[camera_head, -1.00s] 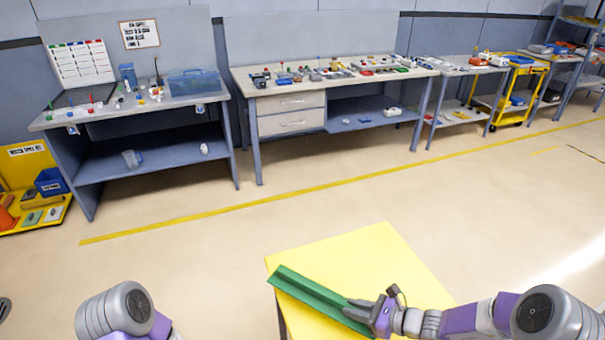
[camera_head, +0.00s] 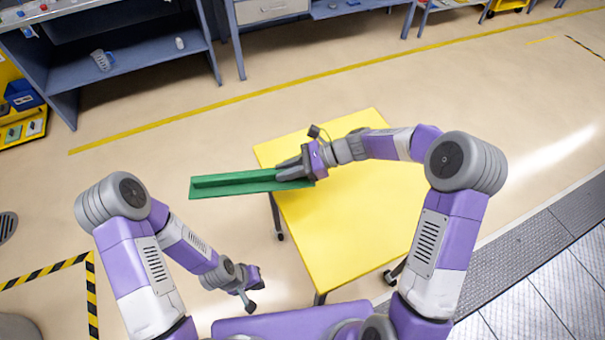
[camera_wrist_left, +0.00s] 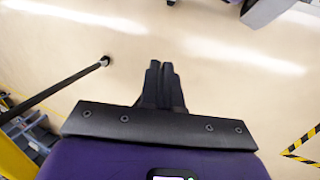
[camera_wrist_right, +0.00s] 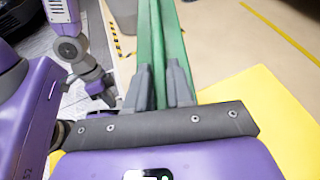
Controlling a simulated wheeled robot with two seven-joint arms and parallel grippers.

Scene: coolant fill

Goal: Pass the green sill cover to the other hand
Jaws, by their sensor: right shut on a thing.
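The green sill cover (camera_head: 235,184) is a long green channel. My right gripper (camera_head: 284,172) is shut on its right end and holds it out past the left edge of the yellow table. In the right wrist view the sill cover (camera_wrist_right: 173,50) runs away between the fingers of my right gripper (camera_wrist_right: 160,82). My left gripper (camera_head: 250,301) is low, below and apart from the sill cover, near the table's lower left side. In the left wrist view the fingers of my left gripper (camera_wrist_left: 160,68) are together with nothing between them.
The yellow table (camera_head: 350,220) has a bare top. Open floor (camera_head: 140,220) lies to its left, with black-and-yellow striped tape (camera_head: 92,300) farther left. A workbench with a blue shelf (camera_head: 130,62) stands at the back left.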

